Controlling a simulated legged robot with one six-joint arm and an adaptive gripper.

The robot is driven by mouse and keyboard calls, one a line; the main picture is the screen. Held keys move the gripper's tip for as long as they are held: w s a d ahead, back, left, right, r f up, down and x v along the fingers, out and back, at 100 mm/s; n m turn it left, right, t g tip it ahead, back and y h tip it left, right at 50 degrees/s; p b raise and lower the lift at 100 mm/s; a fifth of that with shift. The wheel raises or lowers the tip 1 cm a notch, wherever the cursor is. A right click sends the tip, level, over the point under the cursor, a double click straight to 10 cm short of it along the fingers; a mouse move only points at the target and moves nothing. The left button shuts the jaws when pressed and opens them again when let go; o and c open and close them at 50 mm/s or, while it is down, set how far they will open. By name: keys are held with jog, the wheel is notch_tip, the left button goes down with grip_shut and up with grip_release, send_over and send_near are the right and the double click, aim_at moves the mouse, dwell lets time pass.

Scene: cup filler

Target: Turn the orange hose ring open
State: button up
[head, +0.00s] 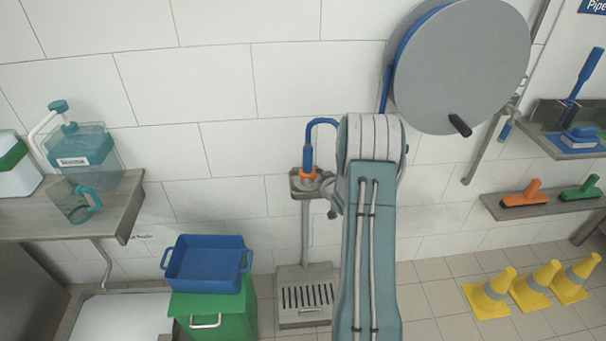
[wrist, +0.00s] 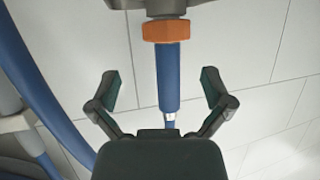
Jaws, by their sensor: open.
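The orange hose ring (head: 308,175) sits at the bottom of the blue hose handle (head: 309,157), on a grey stand by the wall. In the wrist view the orange ring (wrist: 166,31) is at the upper middle, with the blue handle (wrist: 168,80) running down from it. My gripper (wrist: 160,88) is open, its two fingers apart on either side of the blue handle. The ring lies beyond the fingertips, and no contact with it shows. In the head view my gripper is mostly hidden by my arm; a small dark part (head: 333,204) shows beside the stand.
A large grey hose reel (head: 462,65) with a black knob hangs on the wall at upper right. A blue tray (head: 207,268) sits on a green bin (head: 225,315) left of the stand. Yellow cones (head: 533,286) stand on the floor at right. A shelf with a jug is at left.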

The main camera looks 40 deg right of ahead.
aim_at(305, 173)
jog(key=x, duration=0.2)
jog(key=d+x, duration=0.1)
jog(key=shift+w+f, duration=0.2)
jog(key=shift+w, duration=0.05)
jog(key=w, duration=0.1)
jog(key=w+a, duration=0.1)
jog(key=w, duration=0.1)
jog(key=shift+w+a+f, duration=0.2)
jog(key=shift+a+f, duration=0.1)
jog(key=shift+a, duration=0.05)
jog(key=shift+w+a+f, duration=0.1)
jog(key=shift+w+f, duration=0.05)
jog(key=shift+w, duration=0.15)
jog(key=shift+w+f, duration=0.1)
jog(key=shift+w, duration=0.1)
jog(key=shift+d+f, duration=0.25)
jog(key=shift+d, duration=0.9)
jog(key=shift+w+a+r, duration=0.1)
jog(key=shift+a, duration=0.1)
jog(key=c, duration=0.8)
jog(key=shift+a, duration=0.25)
jog(key=shift+c, duration=1)
jog(key=shift+a+r, duration=0.1)
jog(key=shift+a, duration=0.05)
